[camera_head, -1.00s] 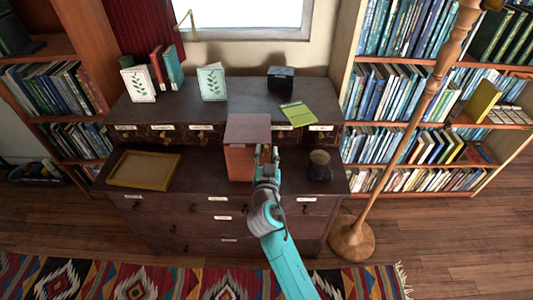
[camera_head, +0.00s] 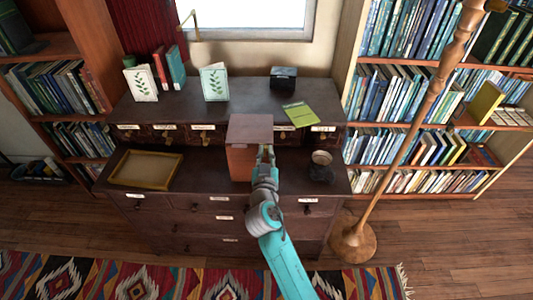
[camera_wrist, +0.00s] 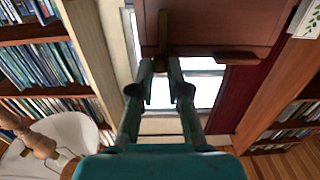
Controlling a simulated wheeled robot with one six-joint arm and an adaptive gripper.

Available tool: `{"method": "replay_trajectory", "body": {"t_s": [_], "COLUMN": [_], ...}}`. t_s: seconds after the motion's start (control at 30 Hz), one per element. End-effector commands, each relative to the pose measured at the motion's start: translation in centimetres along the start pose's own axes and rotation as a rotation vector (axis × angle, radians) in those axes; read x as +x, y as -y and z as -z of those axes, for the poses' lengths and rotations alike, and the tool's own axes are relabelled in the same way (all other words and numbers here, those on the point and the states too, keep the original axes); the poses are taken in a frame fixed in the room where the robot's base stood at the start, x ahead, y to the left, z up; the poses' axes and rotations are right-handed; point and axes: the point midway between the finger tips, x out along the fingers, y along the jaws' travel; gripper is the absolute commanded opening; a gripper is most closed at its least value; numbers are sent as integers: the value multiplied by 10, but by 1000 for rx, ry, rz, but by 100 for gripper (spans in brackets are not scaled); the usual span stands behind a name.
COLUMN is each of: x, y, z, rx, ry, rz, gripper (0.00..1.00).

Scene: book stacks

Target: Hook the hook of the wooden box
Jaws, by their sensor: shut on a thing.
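The wooden box (camera_head: 240,163) stands upright on the dresser's lower ledge, with a dark brown top and a reddish front. My gripper (camera_head: 266,150) is at the right part of its front. In the wrist view the box (camera_wrist: 225,20) fills the top. A narrow dark brown hook (camera_wrist: 163,28) hangs down on its face. My gripper's fingertips (camera_wrist: 167,62) are shut on the hook's lower end, one finger on each side. A brown wooden catch (camera_wrist: 236,57) sticks out at the box's edge, right of the hook. The fingers partly hide the contact.
The dark dresser (camera_head: 180,215) carries a yellow-framed tray (camera_head: 146,186) on the left and a dark cup (camera_head: 321,168) close on the right. A green card (camera_head: 299,114) and a small black box (camera_head: 283,78) lie behind. A wooden lamp pole (camera_head: 395,160) stands at right.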

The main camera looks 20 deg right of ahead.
Motion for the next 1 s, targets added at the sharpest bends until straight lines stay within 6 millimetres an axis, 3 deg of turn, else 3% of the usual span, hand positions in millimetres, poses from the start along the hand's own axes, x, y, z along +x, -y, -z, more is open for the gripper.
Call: {"method": "replay_trajectory", "body": {"t_s": [0.07,0.1,0.2,0.57,0.77,1.0], "x": [0,0,0,-4,-32,-80], "y": [0,0,0,1,1,1], "z": [-1,-1,0,0,-1,-1], "rx": [-1,-1,0,1,-1,-1], "ry": [1,1,0,0,0,1], "rz": [1,1,1,2,3,5], "gripper": [0,20,41,41,41,41]}}
